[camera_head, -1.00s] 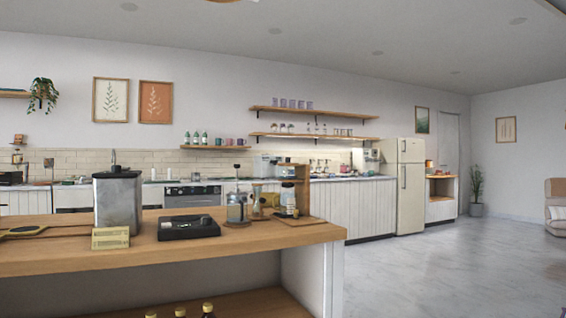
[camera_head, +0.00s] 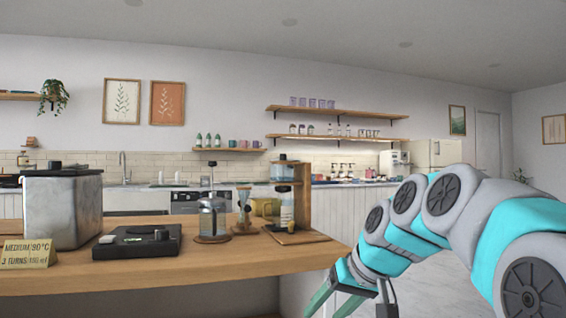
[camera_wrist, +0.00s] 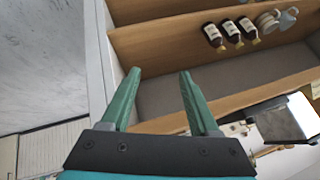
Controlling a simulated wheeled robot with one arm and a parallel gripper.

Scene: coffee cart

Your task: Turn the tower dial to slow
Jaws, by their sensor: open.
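A wooden tower (camera_head: 302,195) with clear and blue-tinted vessels (camera_head: 284,172) stands on a wooden base at the right end of the cart counter in the head view. Its dial is too small to make out. My gripper (camera_head: 336,300) is at the lower right, in front of the counter's right end and lower than the tower, apart from it. In the wrist view my gripper (camera_wrist: 160,74) shows two green fingers spread apart with nothing between them. The tower cannot be clearly made out in the wrist view.
The wooden counter (camera_head: 200,270) also holds a glass press (camera_head: 213,220), a dripper stand (camera_head: 244,212), a black scale (camera_head: 137,242), a metal container (camera_head: 62,212) and a sign (camera_head: 28,252). Several dark bottles (camera_wrist: 232,32) show in the wrist view. Floor right of the cart is open.

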